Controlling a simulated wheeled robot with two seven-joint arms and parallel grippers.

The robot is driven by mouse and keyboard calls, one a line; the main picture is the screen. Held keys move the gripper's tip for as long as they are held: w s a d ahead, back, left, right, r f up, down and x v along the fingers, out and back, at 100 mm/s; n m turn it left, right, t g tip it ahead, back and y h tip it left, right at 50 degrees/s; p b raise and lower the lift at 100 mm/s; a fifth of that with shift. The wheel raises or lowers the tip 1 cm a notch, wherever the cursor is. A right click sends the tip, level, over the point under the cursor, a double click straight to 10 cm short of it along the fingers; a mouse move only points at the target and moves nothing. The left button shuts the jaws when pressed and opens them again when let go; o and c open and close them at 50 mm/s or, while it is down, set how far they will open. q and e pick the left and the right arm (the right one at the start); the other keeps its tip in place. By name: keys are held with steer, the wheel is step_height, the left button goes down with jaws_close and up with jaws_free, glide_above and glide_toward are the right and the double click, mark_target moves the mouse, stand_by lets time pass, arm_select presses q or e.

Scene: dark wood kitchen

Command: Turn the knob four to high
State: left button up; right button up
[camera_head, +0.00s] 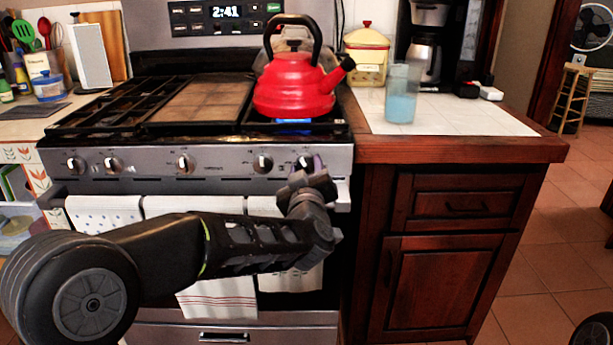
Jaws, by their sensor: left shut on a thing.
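The stove's front panel (225,164) carries a row of several knobs. Knobs stand at the far left (75,165), beside it (113,164), at the middle (185,163) and right of middle (262,163). The rightmost knob (304,162) is mostly hidden behind my left gripper (311,172). My left gripper is shut on this rightmost knob; its fingertips are partly hidden by its own wrist. The knob's exact angle cannot be told. A blue glow (293,121) shows under the red kettle (293,85) on the right burner. My right gripper is not in view.
Towels (103,212) hang on the oven handle below the panel, behind my left arm. A wooden cabinet (450,260) stands right of the stove. Its white-tiled counter (450,118) holds a blue-filled glass (401,95), a yellow canister (367,52) and a coffee maker (428,45).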

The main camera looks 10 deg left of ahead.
arm_select(q)
steer(key=shift+f+n+b, duration=0.1)
steer(key=shift+n+b, duration=0.8)
steer(key=shift+n, duration=0.7)
steer(key=o, duration=1.4)
steer(key=shift+c, duration=0.2)
steer(key=p+v, duration=0.1)
steer(key=v, duration=0.6)
steer(key=shift+s, duration=0.4)
steer(key=shift+d, duration=0.15)
